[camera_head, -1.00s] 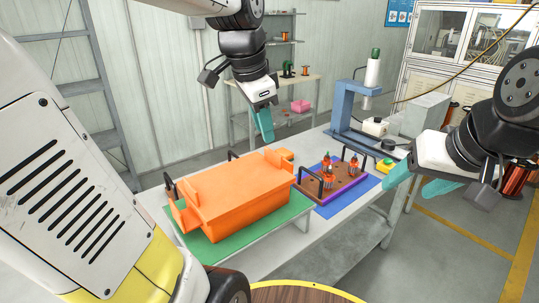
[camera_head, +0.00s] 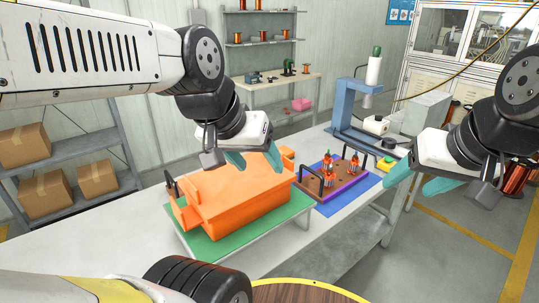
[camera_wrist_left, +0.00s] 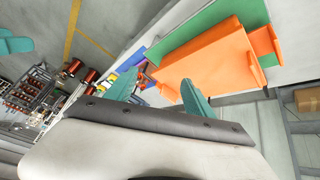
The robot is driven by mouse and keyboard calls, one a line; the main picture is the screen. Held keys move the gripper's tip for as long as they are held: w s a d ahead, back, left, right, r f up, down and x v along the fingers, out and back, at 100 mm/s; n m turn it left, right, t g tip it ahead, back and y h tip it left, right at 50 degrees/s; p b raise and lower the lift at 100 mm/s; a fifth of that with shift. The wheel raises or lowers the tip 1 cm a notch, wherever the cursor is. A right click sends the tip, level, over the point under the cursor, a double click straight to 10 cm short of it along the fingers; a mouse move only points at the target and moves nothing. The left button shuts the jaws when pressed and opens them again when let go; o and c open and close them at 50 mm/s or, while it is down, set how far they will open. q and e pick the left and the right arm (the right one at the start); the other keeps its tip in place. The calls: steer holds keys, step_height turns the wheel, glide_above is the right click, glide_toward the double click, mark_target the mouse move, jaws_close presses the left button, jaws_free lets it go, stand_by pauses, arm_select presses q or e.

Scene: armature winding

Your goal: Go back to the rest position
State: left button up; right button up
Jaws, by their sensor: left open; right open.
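My left gripper (camera_head: 256,160) hangs in front of and above the orange box in the head view, with teal fingers apart and nothing between them. The left wrist view also shows its open fingers (camera_wrist_left: 158,92). My right gripper (camera_head: 418,184) is at the right, open and empty, beyond the table's right edge. The orange box (camera_head: 232,205) sits on a green mat (camera_head: 215,248) on the table. It also shows in the left wrist view (camera_wrist_left: 210,65). Whether the left fingers touch the box cannot be told.
A brown tray (camera_head: 335,186) with several small armatures stands on a blue mat (camera_head: 352,197) right of the box. A blue press (camera_head: 346,115) stands at the table's back. A shelf (camera_head: 60,155) with cardboard boxes is at the left. A round wooden top (camera_head: 300,292) is in front.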

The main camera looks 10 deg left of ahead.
arm_select(q)
steer(key=v, duration=0.6)
stand_by(1.1)
step_height(320, 180, up, 7)
steer(key=s+d, duration=0.1)
steer(key=s, duration=0.1)
steer(key=shift+s+d, duration=0.2)
steer(key=shift+d, duration=0.15)
stand_by(0.7)
steer(key=shift+f, duration=0.1)
steer(key=s+a+f+x, duration=0.1)
steer(key=a+x, duration=0.1)
steer(key=x, duration=1)
steer(key=shift+a+f, duration=0.3)
steer(key=shift+a, duration=0.1)
steer(key=shift+w, duration=0.1)
